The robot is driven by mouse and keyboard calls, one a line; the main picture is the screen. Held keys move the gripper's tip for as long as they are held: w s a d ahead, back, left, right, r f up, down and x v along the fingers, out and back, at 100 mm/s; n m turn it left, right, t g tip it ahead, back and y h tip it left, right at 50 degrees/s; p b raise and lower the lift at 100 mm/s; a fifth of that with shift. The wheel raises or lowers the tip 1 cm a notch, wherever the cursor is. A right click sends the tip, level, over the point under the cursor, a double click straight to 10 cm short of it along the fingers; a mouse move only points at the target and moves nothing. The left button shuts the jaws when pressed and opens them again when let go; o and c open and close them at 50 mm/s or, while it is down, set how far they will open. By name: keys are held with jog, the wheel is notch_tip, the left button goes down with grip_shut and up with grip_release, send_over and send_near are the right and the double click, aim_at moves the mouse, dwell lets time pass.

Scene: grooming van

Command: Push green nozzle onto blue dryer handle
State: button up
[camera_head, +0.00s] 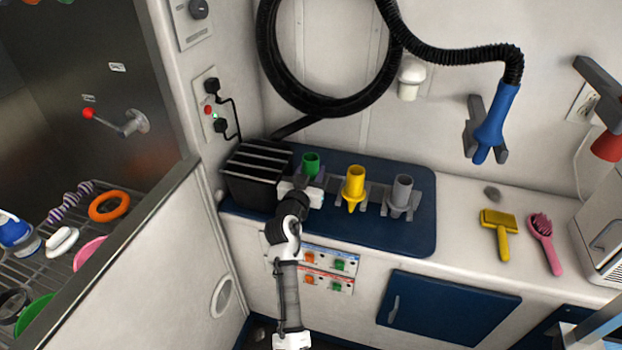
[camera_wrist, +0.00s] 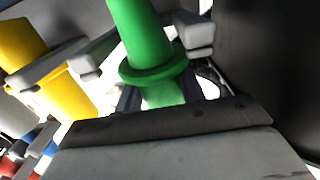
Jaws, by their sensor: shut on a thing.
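The green nozzle (camera_head: 311,161) stands upright at the left end of the nozzle row on the blue mat. In the wrist view the green nozzle (camera_wrist: 148,40) rises between grey holder prongs, with a wide collar low on it. My gripper (camera_head: 300,186) is at the nozzle's lower part, shut on it below the collar; the fingertips are partly hidden. The blue dryer handle (camera_head: 495,122) hangs in a grey wall bracket at the right, joined to a black ribbed hose, far from my gripper.
A yellow nozzle (camera_head: 354,186) and a grey nozzle (camera_head: 402,194) stand in holders to the right. A black slatted box (camera_head: 259,176) is close on the left. A yellow brush (camera_head: 499,230) and pink brush (camera_head: 543,240) lie on the counter. The blue mat (camera_head: 424,222) is bare at its right end.

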jog(key=shift+r, duration=0.25)
jog(key=shift+v, duration=1.7)
jog(key=b+v, duration=0.1)
jog(key=v, duration=0.5)
jog(key=shift+s+r+b, duration=0.3)
jog(key=shift+r+b, duration=0.05)
jog(key=shift+b, duration=0.05)
